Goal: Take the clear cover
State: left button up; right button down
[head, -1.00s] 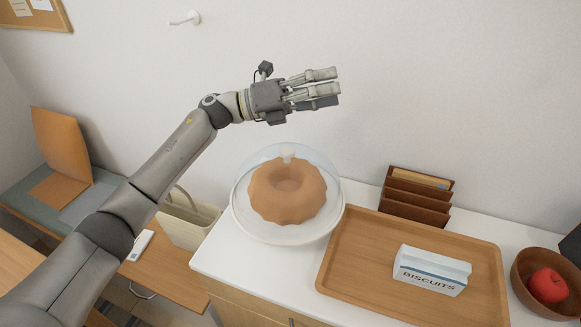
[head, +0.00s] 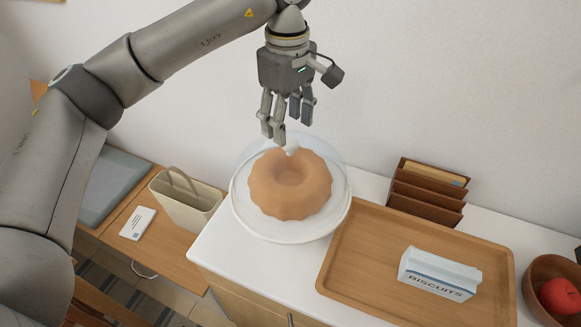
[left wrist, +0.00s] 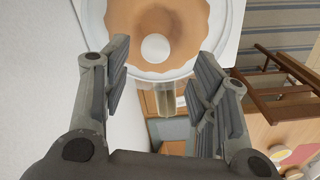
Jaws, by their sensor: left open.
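The clear cover (head: 337,162) is a transparent dome with a pale round knob (head: 291,149) on top. It stands over a brown ring cake (head: 290,190) on a white plate (head: 275,233) at the cabinet's left end. My left gripper (head: 286,134) points down just above the knob, open and empty. In the left wrist view the knob (left wrist: 155,47) shows beyond and between the spread fingers (left wrist: 160,85), apart from them. My right gripper is in neither current view.
A wooden tray (head: 345,270) with a biscuits box (head: 438,274) is right of the cake. A brown letter rack (head: 428,193) stands behind it, and a bowl (head: 540,275) with a red apple (head: 562,296) at far right. A beige bag (head: 187,205) sits lower left.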

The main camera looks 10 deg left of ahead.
aim_at(290, 141)
pick_arm(q)
jog(key=shift+f, duration=0.65)
jog(key=shift+d+f+p, duration=0.1)
jog(key=shift+f+p, duration=0.3)
jog(key=shift+p, duration=0.1)
jog(key=f, duration=0.1)
jog(key=f+p, duration=0.1)
jog(key=f, duration=0.1)
jog(key=shift+w+f, duration=0.2)
jog(key=shift+f, duration=0.45)
jog(key=shift+d, duration=0.1)
jog(key=shift+c, duration=0.3)
jog(key=shift+c, duration=1.1)
grip_shut()
